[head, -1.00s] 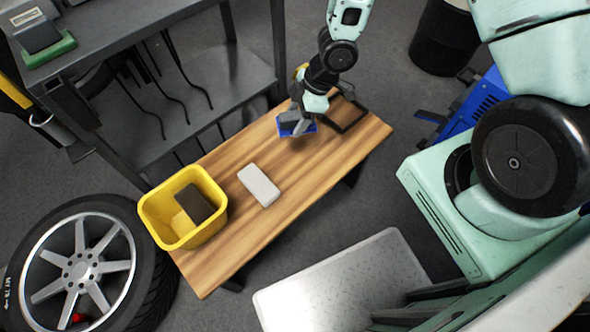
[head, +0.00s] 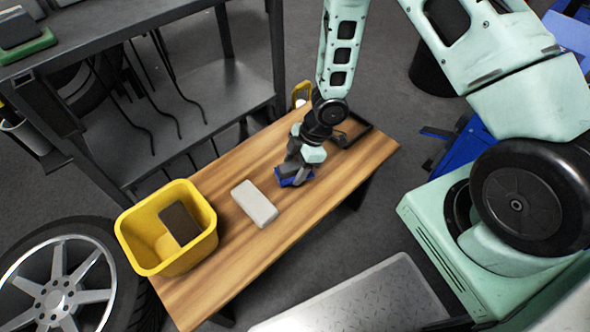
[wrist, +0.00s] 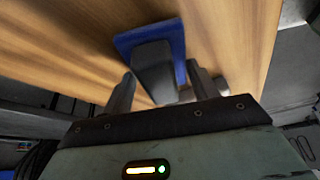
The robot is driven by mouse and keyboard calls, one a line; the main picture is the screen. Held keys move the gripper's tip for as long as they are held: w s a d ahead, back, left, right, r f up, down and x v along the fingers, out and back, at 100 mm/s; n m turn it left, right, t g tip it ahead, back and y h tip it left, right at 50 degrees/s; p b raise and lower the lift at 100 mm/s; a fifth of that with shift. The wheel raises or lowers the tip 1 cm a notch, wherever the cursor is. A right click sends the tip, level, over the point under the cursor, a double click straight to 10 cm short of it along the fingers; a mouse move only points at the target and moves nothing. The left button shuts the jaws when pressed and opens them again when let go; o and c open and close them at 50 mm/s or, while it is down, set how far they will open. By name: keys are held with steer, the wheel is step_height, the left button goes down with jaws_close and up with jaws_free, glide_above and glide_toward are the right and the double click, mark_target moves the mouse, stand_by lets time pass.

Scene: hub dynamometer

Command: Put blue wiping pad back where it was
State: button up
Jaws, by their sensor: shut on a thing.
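The blue wiping pad (head: 284,181) has a flat blue base and a dark grey block-shaped grip. My gripper (head: 296,171) is over the wooden bench and shut on this pad. In the wrist view the blue pad (wrist: 175,36) shows its grip between the two fingers of my gripper (wrist: 163,88). The pad is over bare wood, right of the pale grey block (head: 254,203). I cannot tell whether it touches the bench top. A thin black open frame (head: 362,139) lies on the bench's far right end, and my arm partly hides it.
A yellow bin (head: 135,222) holding a dark block (head: 180,222) stands on the bench's left end. A grey metal shelf (head: 205,103) stands behind the bench (head: 225,262). A wheel (head: 62,285) is at the lower left. The bench's front middle is clear.

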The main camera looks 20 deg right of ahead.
steer(key=shift+f, duration=0.35)
steer(key=shift+f, duration=0.2)
steer(key=o, duration=0.9)
steer(key=shift+r, duration=0.15)
